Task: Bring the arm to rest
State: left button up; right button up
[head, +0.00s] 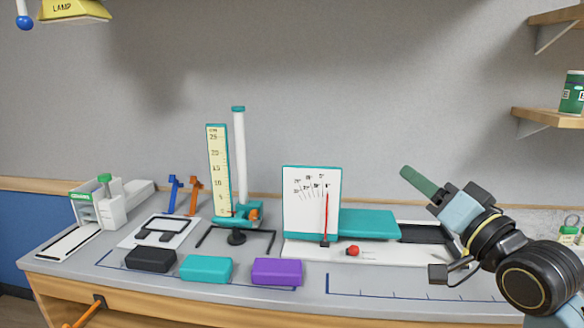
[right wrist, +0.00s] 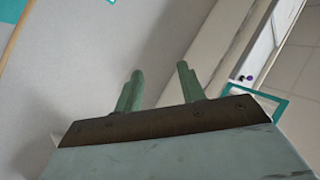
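My right gripper (head: 418,182) is raised in the air above the right part of the bench, its green fingers pointing up and to the left. In the right wrist view its two fingers (right wrist: 157,88) stand apart with nothing between them. My right arm comes in from the lower right. My left gripper is not in view. A white dial board (head: 300,213) with a red needle (head: 326,215) stands left of the right gripper, apart from it. A red knob (head: 353,250) sits at its foot.
A stand with a yellow ruler (head: 217,170) and white tube (head: 240,155) rises mid-bench. Black (head: 151,259), teal (head: 206,269) and purple (head: 277,271) blocks line the front. Wall shelves (head: 545,118) are at the right. A yellow lamp (head: 75,10) hangs upper left.

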jog(key=s+f+n+g+h, duration=0.15)
jog(key=s+f+g, duration=0.25)
jog(key=f, duration=0.9)
jog(key=s+f+g+h, duration=0.3)
jog(key=s+f, duration=0.2)
jog(key=f, duration=0.7)
jog(key=s+d+f+n+g+h, duration=0.15)
jog(key=s+f+g, duration=0.25)
jog(key=s+f, duration=0.55)
jog(key=s+f+n+g+h, duration=0.15)
jog(key=s+f+g, duration=0.45)
jog(key=s, duration=0.6)
notch_tip(320, 180, down, 25)
jog(key=s, duration=0.1)
jog(key=s+d+f, duration=0.2)
jog(key=s+f, duration=0.5)
jog(key=s, duration=0.1)
jog(key=s+d+f+g, duration=0.1)
jog(key=s+d+f, duration=0.1)
jog(key=s+f, duration=0.5)
jog(key=shift+s+d+f+h, duration=0.3)
jog(key=shift+s+f+h, duration=0.05)
jog(key=shift+s, duration=0.45)
